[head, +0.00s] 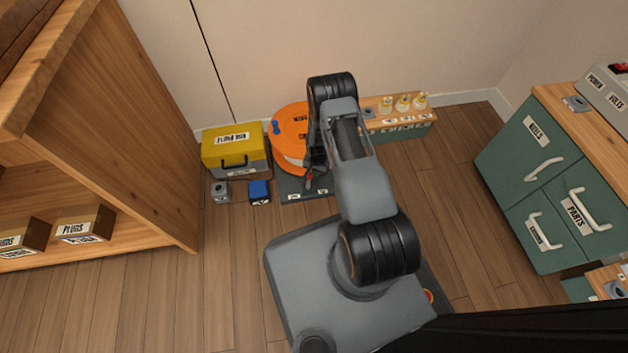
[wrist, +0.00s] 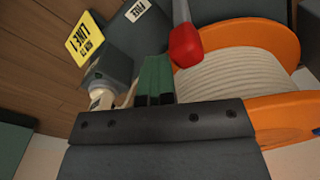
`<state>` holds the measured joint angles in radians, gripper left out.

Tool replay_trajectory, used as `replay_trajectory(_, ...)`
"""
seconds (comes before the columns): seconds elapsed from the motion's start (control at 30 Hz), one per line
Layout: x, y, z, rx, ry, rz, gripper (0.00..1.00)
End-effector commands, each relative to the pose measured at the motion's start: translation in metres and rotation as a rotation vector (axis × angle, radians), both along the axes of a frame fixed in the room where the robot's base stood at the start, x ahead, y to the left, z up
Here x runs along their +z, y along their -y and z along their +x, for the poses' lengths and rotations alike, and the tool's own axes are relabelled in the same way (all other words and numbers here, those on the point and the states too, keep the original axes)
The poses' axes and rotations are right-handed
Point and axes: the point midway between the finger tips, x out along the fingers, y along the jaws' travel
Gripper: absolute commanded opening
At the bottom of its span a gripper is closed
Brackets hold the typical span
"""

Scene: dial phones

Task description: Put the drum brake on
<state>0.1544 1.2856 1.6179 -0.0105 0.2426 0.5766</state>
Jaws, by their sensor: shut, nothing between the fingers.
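The orange drum (head: 288,128) stands on the floor against the back wall, on a dark base (head: 290,187) with small white labels. In the wrist view the orange drum (wrist: 262,36) carries pale wound cable (wrist: 235,63). A lever with a red knob (wrist: 186,45), which looks like the brake, rises beside it; the red knob (head: 308,181) also shows in the head view. My gripper (wrist: 157,65), with green fingertips, is shut and empty just left of the knob, apart from it as far as I can see. My arm hides part of the drum in the head view.
A yellow-topped box (head: 234,145) and a small blue box (head: 259,191) stand left of the drum. A low bench (head: 405,122) with small yellow items is to its right. The wrist view shows a yellow LINE 1 tag (wrist: 85,38) and a pale plug (wrist: 100,98).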

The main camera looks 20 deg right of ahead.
Motion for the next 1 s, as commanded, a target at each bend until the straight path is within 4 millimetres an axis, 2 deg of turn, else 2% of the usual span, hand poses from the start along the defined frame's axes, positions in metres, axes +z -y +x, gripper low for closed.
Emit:
replay_trajectory(0.03,-0.015,-0.005,-0.005,0.002,-0.009,0.001,0.00)
replay_trajectory(0.3,-0.020,-0.012,-0.002,-0.004,-0.019,0.001,0.00)
replay_trajectory(1.0,0.059,0.001,-0.010,-0.004,0.008,0.001,0.00)
